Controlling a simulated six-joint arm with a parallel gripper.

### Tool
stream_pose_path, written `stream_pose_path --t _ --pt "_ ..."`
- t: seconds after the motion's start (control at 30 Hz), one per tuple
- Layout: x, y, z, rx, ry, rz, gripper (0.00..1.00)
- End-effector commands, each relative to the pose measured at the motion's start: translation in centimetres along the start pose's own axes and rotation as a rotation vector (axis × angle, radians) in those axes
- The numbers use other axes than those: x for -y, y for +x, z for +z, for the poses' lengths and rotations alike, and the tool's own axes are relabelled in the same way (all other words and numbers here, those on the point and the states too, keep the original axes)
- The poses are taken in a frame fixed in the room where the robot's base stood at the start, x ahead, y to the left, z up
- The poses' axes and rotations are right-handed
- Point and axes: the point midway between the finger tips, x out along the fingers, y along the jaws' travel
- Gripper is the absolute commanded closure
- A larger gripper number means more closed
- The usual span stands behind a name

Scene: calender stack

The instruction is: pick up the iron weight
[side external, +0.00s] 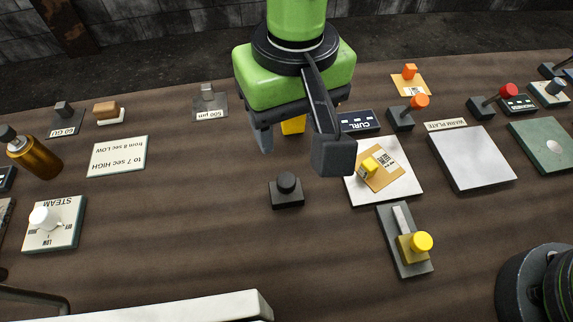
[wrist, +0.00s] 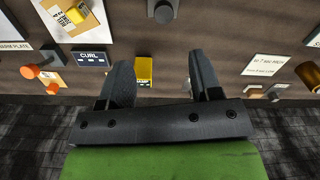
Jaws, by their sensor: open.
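A dark square block with a round black knob (side external: 286,190) stands upright on the wooden table, and it looks like the iron weight. In the wrist view it shows at the top edge (wrist: 163,11), partly cut off. My gripper (side external: 300,157) is open and empty, above the table and behind the block in the side view. The fingers do not touch the block. In the wrist view the gripper (wrist: 158,66) has its two fingers wide apart, with the block beyond their tips.
A yellow block (wrist: 143,71) shows between the fingers, apparently on the table below. A white plate (side external: 408,188) with a card and small yellow block lies to the right. A grey slide base with a yellow knob (side external: 421,242) stands front right.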

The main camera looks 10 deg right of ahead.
Motion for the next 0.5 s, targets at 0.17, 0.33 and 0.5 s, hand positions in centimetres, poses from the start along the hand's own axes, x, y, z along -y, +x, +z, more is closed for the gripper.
stream_pose_path --t 0.17,0.33,0.5 --pt "1.0 2.3 0.5 0.014 -0.018 0.019 0.42" --pt "0.9 4.9 0.6 0.015 -0.017 0.019 0.42" --pt "0.9 6.3 0.6 0.013 -0.017 0.017 0.42"
